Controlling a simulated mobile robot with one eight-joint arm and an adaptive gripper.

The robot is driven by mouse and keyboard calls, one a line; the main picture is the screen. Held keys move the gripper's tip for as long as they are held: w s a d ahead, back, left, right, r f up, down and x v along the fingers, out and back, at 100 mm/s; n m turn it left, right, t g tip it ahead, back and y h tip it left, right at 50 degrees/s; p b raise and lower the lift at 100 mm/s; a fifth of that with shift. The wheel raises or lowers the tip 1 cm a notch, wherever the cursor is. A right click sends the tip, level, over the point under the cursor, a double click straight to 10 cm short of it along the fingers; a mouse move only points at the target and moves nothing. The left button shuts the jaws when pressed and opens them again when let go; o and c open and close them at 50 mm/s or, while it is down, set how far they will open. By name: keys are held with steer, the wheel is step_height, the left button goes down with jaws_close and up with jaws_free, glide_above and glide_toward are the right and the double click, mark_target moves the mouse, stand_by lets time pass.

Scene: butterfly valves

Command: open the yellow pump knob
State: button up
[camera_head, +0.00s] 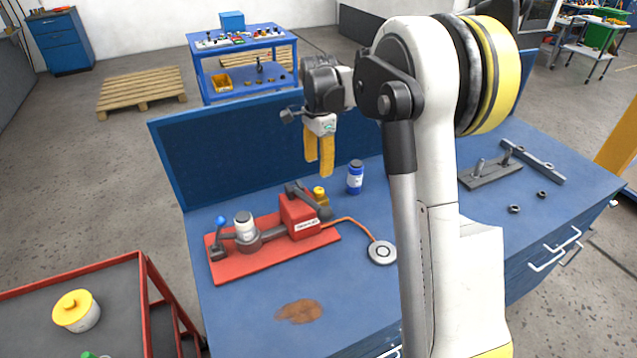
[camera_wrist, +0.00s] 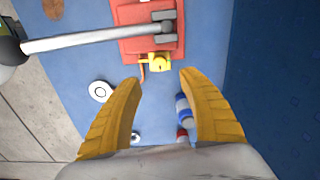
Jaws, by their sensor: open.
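The yellow pump knob (camera_head: 319,194) sits at the right rear of the red pump block (camera_head: 298,214), which is mounted on a red base plate (camera_head: 268,264). In the wrist view the knob (camera_wrist: 159,63) shows just beyond the gap between my fingertips, by the edge of the red pump body. My gripper (camera_head: 318,166) has yellow fingers that point down above the bench, over the knob's area, and they look apart from it. The wrist view shows my gripper (camera_wrist: 159,77) open, with nothing between the fingers.
A blue bottle (camera_head: 355,178) stands right of the knob, near one finger in the wrist view (camera_wrist: 184,110). A grey pump lever lies close by. An orange hose runs to a white disc (camera_head: 382,252). A blue panel (camera_head: 250,145) backs the bench (camera_head: 350,300).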

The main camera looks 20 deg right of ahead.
mark_target(319, 190)
step_height(319, 190, down, 10)
steer(key=shift+r+b, duration=0.1)
steer(key=shift+b, duration=1)
steer(key=shift+c, duration=0.2)
jaws_close()
